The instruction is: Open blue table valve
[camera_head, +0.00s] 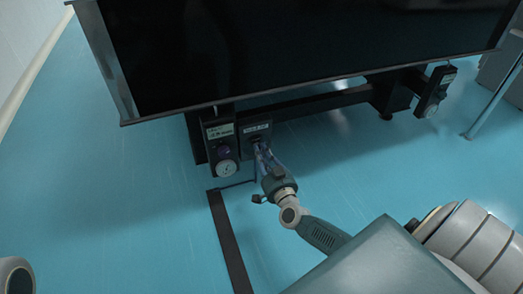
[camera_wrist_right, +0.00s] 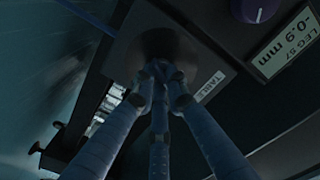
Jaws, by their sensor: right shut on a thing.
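The valve panel (camera_head: 246,136) is a small dark plate with a light label, under the front edge of the black-topped table (camera_head: 300,45). In the right wrist view the plate (camera_wrist_right: 122,48) has a label starting "TABLE" and a dark round valve base (camera_wrist_right: 168,42). My right gripper (camera_head: 259,146) reaches up to this plate from below right. In the right wrist view its blue-grey fingers (camera_wrist_right: 161,72) converge and are shut on the valve at the round base. The fingertips hide most of the valve, so its turn position cannot be told. My left gripper is out of view.
Left of the plate hangs a dark control box (camera_head: 217,150) with a display, a purple knob (camera_wrist_right: 260,8) and a white gauge (camera_head: 227,169). A similar box (camera_head: 436,92) hangs at the right. A black strip (camera_head: 229,235) lies on the blue floor (camera_head: 110,210), which is otherwise mostly clear.

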